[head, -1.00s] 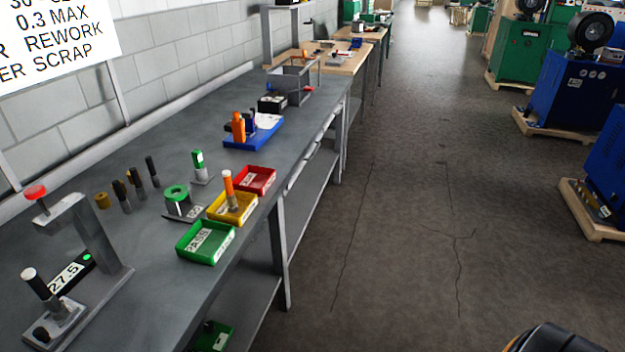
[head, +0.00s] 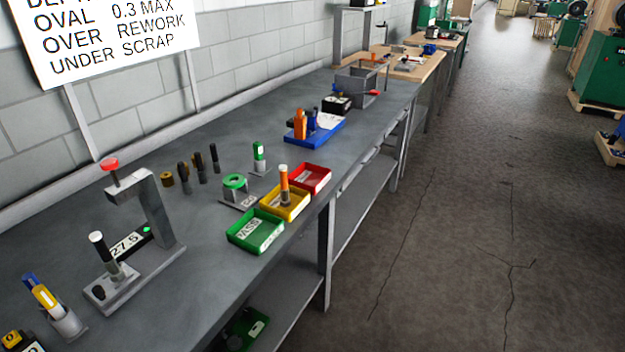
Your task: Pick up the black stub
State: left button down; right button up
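A black stub with a white top (head: 103,248) stands in a grey gauge stand (head: 140,262) with a red knob and a 27.5 display, at the near left of the grey bench. The right one looks plain black; the other two look brownish at the top. I cannot tell for sure which is the task's black stub. Neither of my grippers shows.
A green-ringed fixture (head: 235,185), a brass ring (head: 167,180) and a blue tray (head: 326,136) are nearby. The floor aisle at right is open.

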aim_at(116, 272)
jog(key=u, duration=1.25)
jog(key=k+j+z, duration=0.2)
jog(key=k+j, duration=0.1)
